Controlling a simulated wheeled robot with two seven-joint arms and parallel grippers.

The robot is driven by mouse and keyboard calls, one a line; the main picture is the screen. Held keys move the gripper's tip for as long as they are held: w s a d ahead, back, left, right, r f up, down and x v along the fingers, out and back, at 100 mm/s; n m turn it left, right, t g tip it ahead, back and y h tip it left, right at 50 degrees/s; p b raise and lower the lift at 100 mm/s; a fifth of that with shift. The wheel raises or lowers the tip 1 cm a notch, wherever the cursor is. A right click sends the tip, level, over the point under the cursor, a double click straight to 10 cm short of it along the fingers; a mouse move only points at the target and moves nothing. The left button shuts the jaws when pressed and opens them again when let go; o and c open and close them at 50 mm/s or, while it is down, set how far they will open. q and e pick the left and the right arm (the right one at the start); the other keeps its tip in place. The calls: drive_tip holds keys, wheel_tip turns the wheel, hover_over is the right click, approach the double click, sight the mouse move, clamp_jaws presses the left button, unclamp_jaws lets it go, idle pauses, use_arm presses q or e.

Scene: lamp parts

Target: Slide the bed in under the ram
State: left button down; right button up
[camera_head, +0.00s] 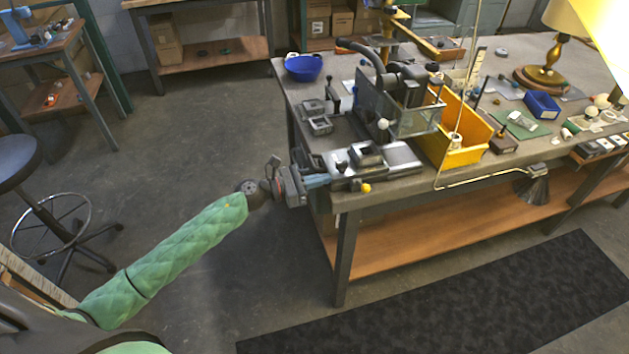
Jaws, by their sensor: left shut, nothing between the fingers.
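The bed (403,159) looks like a silver metal slide at the table's near left corner, with a dark square block on top. It sticks out in front of the press, whose clear guard box (415,120) stands just behind it. The ram is inside or behind the guard and I cannot make it out clearly. My left gripper (320,180) is shut and empty at the left end of the bed, pointing right towards it. I cannot tell whether its fingertips touch the bed. My right gripper is not in view.
A yellow bin (465,155) stands right of the press. Small metal blocks (319,125) and a blue bowl (303,66) lie behind and left of the bed. A yellow knob (365,188) sits at the bed's front edge.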

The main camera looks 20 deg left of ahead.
sight(344, 173)
use_arm(q)
drive_tip(key=x, duration=0.5)
drive_tip(key=shift+w+d, duration=0.25)
drive_tip(key=shift+d, duration=0.05)
drive_tip(key=shift+w+d, duration=0.3)
drive_tip(key=shift+d, duration=0.15)
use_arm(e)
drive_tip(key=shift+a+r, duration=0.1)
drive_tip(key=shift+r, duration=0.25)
use_arm(q)
drive_tip(key=shift+a+f, duration=0.1)
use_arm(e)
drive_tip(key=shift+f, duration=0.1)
